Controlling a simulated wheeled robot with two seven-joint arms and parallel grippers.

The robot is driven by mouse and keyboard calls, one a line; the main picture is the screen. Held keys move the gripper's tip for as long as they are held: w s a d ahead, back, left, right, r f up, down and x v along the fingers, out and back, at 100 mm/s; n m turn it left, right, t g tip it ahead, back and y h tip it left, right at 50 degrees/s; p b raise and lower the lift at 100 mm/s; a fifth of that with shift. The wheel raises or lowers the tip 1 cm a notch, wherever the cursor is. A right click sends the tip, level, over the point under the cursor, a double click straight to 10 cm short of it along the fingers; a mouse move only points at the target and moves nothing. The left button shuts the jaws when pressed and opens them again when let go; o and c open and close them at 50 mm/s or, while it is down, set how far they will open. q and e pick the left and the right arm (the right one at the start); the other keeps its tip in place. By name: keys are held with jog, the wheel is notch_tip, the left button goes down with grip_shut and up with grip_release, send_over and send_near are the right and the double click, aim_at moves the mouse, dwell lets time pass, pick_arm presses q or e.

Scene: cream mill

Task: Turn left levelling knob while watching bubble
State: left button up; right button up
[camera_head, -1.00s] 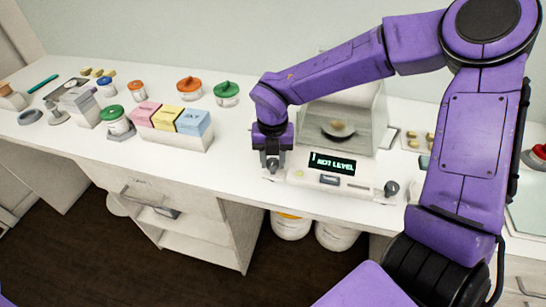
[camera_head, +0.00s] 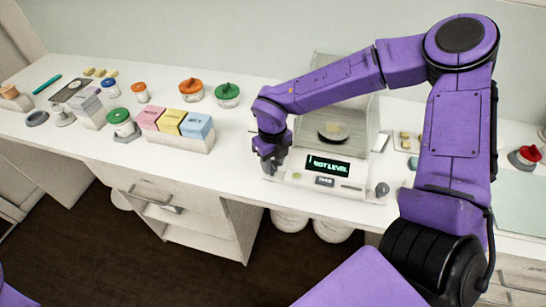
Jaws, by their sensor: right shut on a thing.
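The white balance (camera_head: 362,186) stands on the bench with a clear draft shield around its pan (camera_head: 334,131). Its dark display (camera_head: 328,166) reads "NOT LEVEL" in green. My right gripper (camera_head: 270,166) points down at the balance's front left corner. It is shut on the left levelling knob, which its fingers mostly hide. The right levelling knob (camera_head: 382,189), dark grey, shows uncovered at the front right corner. I cannot make out the bubble clearly at this size. My left gripper is out of view; only a bit of purple shows at the lower left edge.
A rack of pink, yellow and blue boxes (camera_head: 178,143) stands left of the balance. Jars with green lids (camera_head: 228,90) and orange lids (camera_head: 191,87) stand behind it. A red-topped item (camera_head: 527,155) is at the far right. Bare bench lies between rack and balance.

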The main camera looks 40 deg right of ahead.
aim_at(272, 164)
jog(key=shift+n, duration=0.4)
jog(key=o, duration=1)
jog(key=shift+w, duration=0.1)
jog(key=shift+o, duration=0.2)
jog(key=shift+w, duration=0.15)
notch_tip(272, 164, up, 10)
jog(key=b, duration=0.1)
jog(key=shift+r+b, duration=0.2)
jog(key=shift+b, duration=0.15)
